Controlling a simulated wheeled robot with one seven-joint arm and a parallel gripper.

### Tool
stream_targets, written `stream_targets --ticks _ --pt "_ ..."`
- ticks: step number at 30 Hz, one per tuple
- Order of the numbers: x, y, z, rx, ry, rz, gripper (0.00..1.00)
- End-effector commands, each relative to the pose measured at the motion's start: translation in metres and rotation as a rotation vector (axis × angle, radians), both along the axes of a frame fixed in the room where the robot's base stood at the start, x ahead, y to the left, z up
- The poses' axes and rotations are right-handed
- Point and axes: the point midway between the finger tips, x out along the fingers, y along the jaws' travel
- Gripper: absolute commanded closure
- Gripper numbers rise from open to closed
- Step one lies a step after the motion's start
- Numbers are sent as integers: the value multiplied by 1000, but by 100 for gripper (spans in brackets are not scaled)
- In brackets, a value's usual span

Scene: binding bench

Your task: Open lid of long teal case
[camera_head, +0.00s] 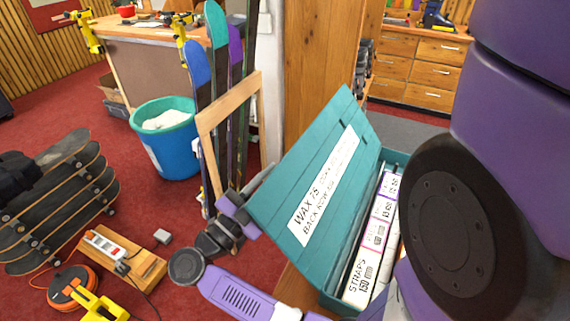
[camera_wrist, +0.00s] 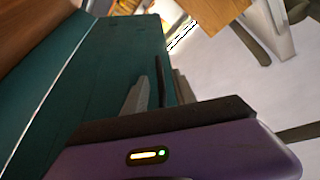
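The long teal case (camera_head: 339,298) stands right of centre in the head view. Its lid (camera_head: 290,185) is raised and leans up to the left, with a white text label (camera_head: 325,185) on the face I see. The case's inside is exposed and holds white boxes (camera_head: 372,238) marked "STRAPS". My gripper (camera_head: 262,178) is at the lid's outer left edge, its tips partly hidden there. In the wrist view my fingers (camera_wrist: 158,85) are close together against the teal surface (camera_wrist: 100,75). Whether they touch or grip the lid is unclear.
A blue bin (camera_head: 168,140), upright skis (camera_head: 217,110) and a wooden frame (camera_head: 212,122) stand behind and left of the lid.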

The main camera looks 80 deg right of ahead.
Motion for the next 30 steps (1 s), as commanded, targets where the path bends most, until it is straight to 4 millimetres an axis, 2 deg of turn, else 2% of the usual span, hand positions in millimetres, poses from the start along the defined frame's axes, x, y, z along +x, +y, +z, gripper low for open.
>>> stream_targets --ticks 4,9,19,20,24,30 --pt "-13 -18 8 0 -1 -5 67" --pt "-19 -30 12 -1 -1 -1 67" --pt "-21 -34 13 -1 -1 1 67" --pt "-21 -34 13 -1 -1 1 71" --pt "-21 -34 13 -1 -1 1 99" --pt "-21 -34 13 -2 -1 2 100"
